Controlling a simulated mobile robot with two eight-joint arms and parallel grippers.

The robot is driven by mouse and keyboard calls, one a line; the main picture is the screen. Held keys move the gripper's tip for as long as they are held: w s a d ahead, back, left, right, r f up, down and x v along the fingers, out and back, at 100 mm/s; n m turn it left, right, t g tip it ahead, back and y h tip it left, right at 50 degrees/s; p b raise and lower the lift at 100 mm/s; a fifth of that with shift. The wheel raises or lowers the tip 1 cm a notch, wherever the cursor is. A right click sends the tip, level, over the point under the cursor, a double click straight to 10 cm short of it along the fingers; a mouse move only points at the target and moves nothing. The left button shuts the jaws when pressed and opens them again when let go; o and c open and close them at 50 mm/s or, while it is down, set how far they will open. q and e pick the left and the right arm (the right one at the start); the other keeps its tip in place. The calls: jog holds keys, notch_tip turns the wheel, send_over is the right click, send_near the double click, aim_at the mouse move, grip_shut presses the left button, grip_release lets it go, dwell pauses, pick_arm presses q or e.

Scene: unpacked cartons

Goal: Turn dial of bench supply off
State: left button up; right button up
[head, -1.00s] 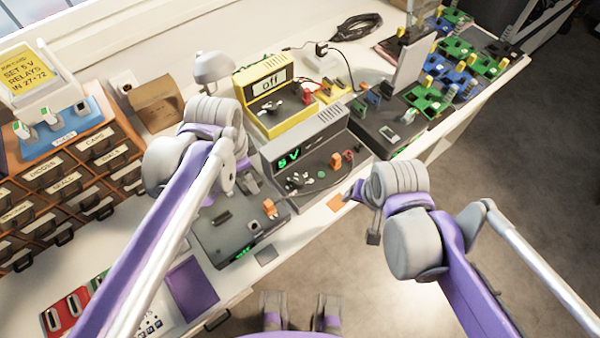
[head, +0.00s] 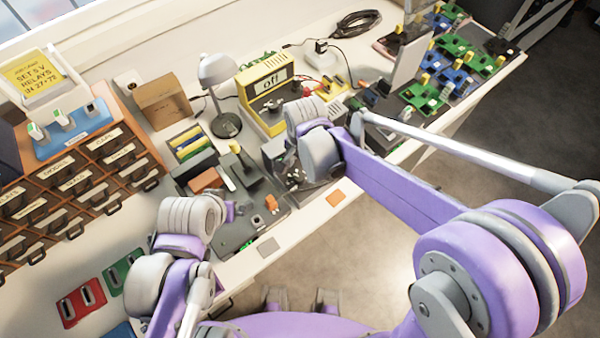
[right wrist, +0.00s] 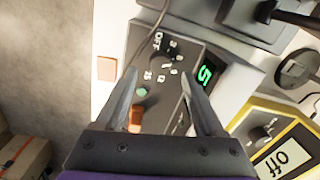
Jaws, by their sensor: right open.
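The grey bench supply (right wrist: 183,85) shows in the right wrist view with a lit green "5" on its display. Its dark dial (right wrist: 158,57) sits by the "OFF" mark and several other printed marks. My right gripper (right wrist: 160,80) is open over the front panel, its fingertips to either side of the panel marks and just short of the dial. I cannot tell whether they touch the panel. In the head view, my right arm hides most of the supply (head: 272,152).
A yellow meter reading "off" (head: 268,82) stands beside the supply. A desk lamp (head: 222,85) and a cardboard box (head: 163,100) stand behind. An orange card (head: 335,197) lies at the bench's front edge. Drawers (head: 85,170) fill the left side.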

aim_at(300, 176)
jog(key=shift+w+a+f, duration=0.1)
jog(key=shift+f, duration=1.9)
grip_shut()
